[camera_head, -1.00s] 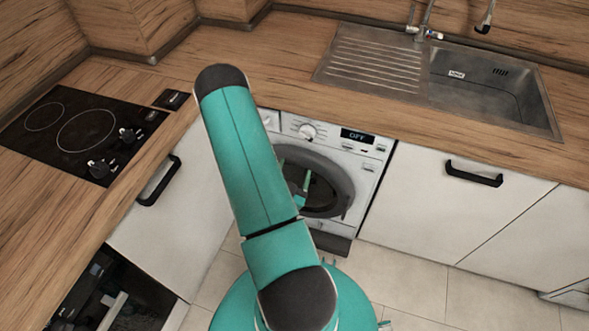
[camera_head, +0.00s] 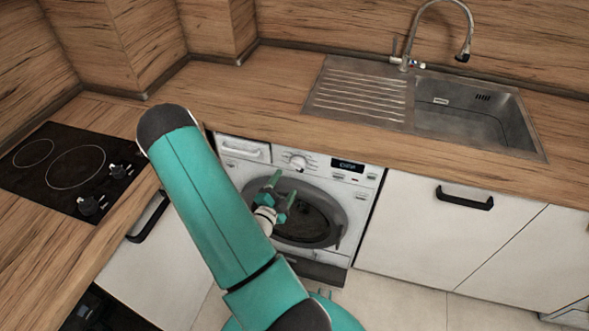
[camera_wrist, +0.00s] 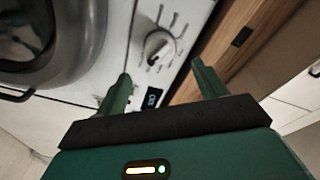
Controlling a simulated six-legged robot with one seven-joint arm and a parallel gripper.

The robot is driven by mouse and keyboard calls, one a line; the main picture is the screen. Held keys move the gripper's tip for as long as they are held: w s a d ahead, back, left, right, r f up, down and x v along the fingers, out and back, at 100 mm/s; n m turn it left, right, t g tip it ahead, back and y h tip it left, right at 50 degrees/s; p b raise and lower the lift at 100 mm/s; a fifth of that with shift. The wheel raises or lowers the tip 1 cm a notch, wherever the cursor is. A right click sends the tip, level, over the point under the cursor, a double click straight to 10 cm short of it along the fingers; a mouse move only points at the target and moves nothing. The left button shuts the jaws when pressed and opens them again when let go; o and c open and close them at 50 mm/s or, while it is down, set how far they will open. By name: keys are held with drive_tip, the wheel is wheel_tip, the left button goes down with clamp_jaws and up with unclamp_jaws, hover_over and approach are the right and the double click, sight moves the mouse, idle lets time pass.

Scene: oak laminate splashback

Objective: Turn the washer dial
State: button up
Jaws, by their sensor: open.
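The washer (camera_head: 352,207) is white and stands under the counter, with a dark round door (camera_head: 305,215). Its dial (camera_head: 297,161) is a round light knob on the upper panel, beside a small dark display (camera_head: 347,165). In the wrist view the dial (camera_wrist: 159,47) lies ahead of and between my gripper's fingers. My gripper (camera_head: 279,188) is open and empty in front of the washer, below and left of the dial in the head view. Its two green fingers (camera_wrist: 161,86) stand apart in the wrist view, and neither is seen touching the dial.
A wooden counter (camera_head: 240,100) runs above the washer, with a steel sink (camera_head: 462,125) at the right. A black hob (camera_head: 70,165) is at the left. White cabinets (camera_head: 425,232) flank the washer. Some floor (camera_head: 395,302) shows in front.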

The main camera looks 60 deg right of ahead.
sight(295, 169)
drive_tip(key=d, duration=0.8)
drive_tip(key=shift+w+d, duration=0.15)
drive_tip(key=shift+d, duration=0.05)
drive_tip(key=shift+c, duration=0.4)
drive_tip(key=c, duration=0.9)
